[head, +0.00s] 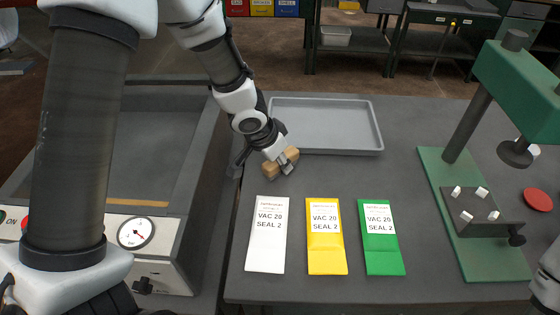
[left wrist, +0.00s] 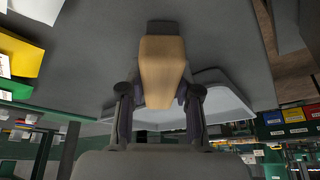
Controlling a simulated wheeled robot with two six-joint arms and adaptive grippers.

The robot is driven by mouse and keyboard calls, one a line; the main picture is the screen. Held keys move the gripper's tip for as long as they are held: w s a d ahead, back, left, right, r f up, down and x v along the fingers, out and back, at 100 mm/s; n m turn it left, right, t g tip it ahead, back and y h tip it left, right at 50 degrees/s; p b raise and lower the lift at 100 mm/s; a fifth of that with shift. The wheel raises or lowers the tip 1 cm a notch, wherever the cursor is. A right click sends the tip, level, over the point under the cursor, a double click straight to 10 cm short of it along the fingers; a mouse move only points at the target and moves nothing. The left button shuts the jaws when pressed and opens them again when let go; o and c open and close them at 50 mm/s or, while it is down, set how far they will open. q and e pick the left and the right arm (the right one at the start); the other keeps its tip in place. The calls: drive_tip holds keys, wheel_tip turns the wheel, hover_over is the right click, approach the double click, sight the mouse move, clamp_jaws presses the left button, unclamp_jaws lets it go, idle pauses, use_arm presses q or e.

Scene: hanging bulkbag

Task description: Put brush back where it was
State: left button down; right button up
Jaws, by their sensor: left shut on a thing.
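The brush shows as a tan wooden block (head: 273,165) in the head view, at the front left corner of the grey tray. My left gripper (head: 283,162) is shut on it. In the left wrist view the brush (left wrist: 162,65) sits between the two fingers of my left gripper (left wrist: 160,100), with a dark part at its far end. I cannot tell whether the brush touches the table. A small part of my right arm shows at the right edge of the head view; its gripper is not visible.
An empty grey tray (head: 325,125) lies behind the gripper. White (head: 266,240), yellow (head: 326,245) and green (head: 383,245) pouches lie in front. A green press (head: 480,225) stands at the right. A machine with a gauge (head: 136,233) is at the left.

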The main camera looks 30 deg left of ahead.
use_arm(q)
drive_tip(key=c, duration=1)
unclamp_jaws()
drive_tip(key=shift+f, duration=0.1)
drive_tip(key=shift+c, duration=0.2)
drive_tip(key=shift+o, duration=1.2)
drive_tip(key=shift+w, duration=0.15)
drive_tip(key=shift+r+p, duration=0.45)
drive_tip(key=p+v, duration=0.5)
drive_tip(key=v, duration=0.6)
drive_tip(key=shift+r, duration=0.2)
